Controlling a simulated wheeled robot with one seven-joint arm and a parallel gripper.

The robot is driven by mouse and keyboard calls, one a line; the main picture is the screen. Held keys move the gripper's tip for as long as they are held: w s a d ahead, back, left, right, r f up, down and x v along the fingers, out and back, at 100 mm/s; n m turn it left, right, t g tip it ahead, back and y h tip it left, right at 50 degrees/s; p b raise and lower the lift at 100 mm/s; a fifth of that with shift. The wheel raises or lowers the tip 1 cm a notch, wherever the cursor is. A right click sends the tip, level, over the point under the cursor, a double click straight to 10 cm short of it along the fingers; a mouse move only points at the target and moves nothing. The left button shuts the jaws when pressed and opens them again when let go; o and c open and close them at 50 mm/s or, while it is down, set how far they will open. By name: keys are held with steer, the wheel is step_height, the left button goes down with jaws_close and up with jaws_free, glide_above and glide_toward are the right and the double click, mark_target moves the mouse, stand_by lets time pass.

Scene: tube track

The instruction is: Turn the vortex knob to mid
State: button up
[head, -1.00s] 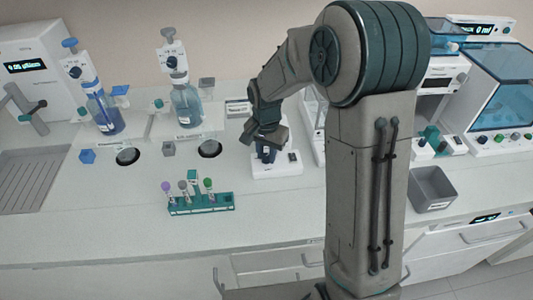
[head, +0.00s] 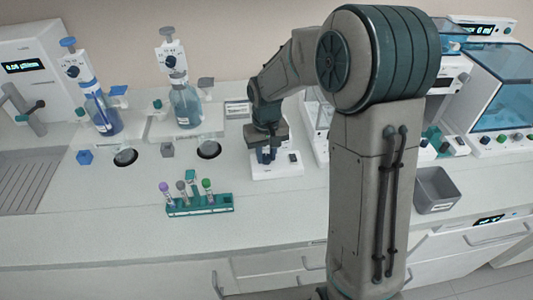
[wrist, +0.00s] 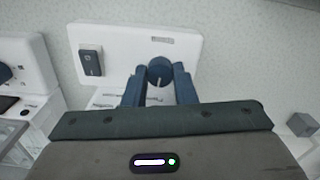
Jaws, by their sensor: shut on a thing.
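The vortex mixer is a small white box (head: 283,171) on the bench, below my arm in the head view. Its pale housing (wrist: 125,42) fills the upper middle of the wrist view. A round dark blue knob (wrist: 159,69) with a pale pointer line sits on it. My gripper (wrist: 159,83) is shut on this knob, one blue finger on each side. In the head view my gripper (head: 266,152) points down at the mixer and hides most of the knob. A dark rocker switch (wrist: 91,62) sits beside the knob. The scale marks are too small to read.
A teal rack (head: 200,207) with several capped tubes stands in front, to the left. Two bottle dispensers (head: 185,105) (head: 103,112) stand at the back left. A grey bin (head: 437,190) is to the right. The front bench is mostly clear.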

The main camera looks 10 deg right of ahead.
mark_target(266, 156)
steer(key=shift+r+n, duration=0.1)
steer(key=shift+n, duration=0.3)
steer(key=o, duration=1)
step_height(266, 156, up, 14)
steer(key=shift+f+b, duration=0.15)
steer(key=shift+b, duration=0.25)
